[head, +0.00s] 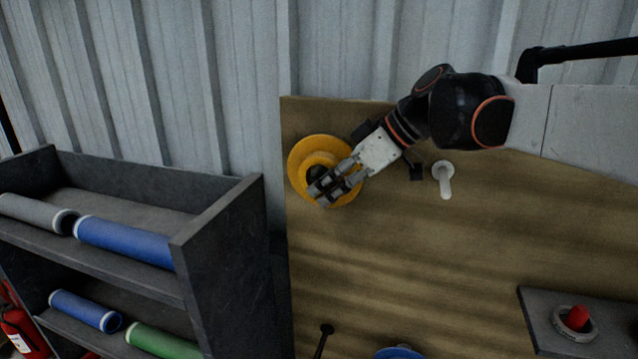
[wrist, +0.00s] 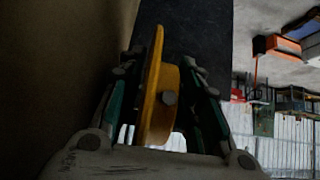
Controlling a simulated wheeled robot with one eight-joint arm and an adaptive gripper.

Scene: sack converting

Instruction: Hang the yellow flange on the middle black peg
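The yellow flange (head: 306,155) is at the upper left of the wooden board, with its hub facing outward. My gripper (head: 331,188) reaches in from the right, its dark fingers over the flange's lower right part. In the wrist view the flange (wrist: 153,85) stands edge-on between the two green-padded fingers, which close on its disc and hub. A black peg (head: 325,335) sticks out low on the board. A small black piece (head: 416,171) shows beside my wrist; I cannot tell whether it is a peg. What lies behind the flange is hidden.
A white peg (head: 443,176) is right of my wrist. A blue flange (head: 398,353) is cut off at the bottom edge. A grey box with a red button (head: 577,317) is at lower right. A dark shelf (head: 225,245) with coloured rolls stands left. The board's middle is clear.

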